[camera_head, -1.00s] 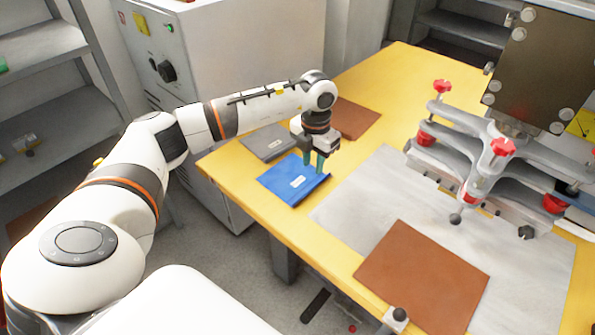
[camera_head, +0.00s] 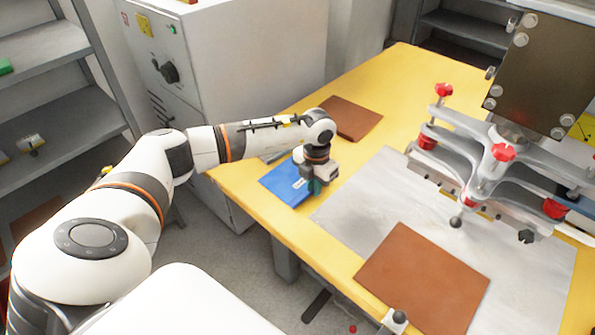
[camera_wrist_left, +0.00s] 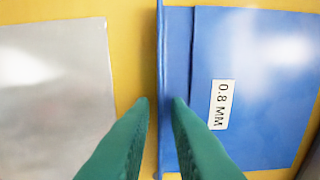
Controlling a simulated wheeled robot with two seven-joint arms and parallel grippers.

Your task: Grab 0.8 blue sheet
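The blue sheet (camera_head: 278,184) lies flat on the yellow table in the head view. In the left wrist view it (camera_wrist_left: 265,60) bears a white "0.8 MM" label (camera_wrist_left: 221,104) and has a raised lip along its left edge. My left gripper (camera_head: 315,190) is low over the sheet's right edge. In the left wrist view its green fingers (camera_wrist_left: 162,102) are apart, with the lip running between them, closer to the right finger. I cannot tell whether a finger touches it. My right gripper is not in view.
A bare metal plate (camera_head: 350,195) lies right of the blue sheet. A brown sheet (camera_head: 425,276) rests on it, and another (camera_head: 349,118) lies behind my arm. A press with red knobs (camera_head: 503,153) stands at right. A cabinet (camera_head: 235,60) stands behind the table's left edge.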

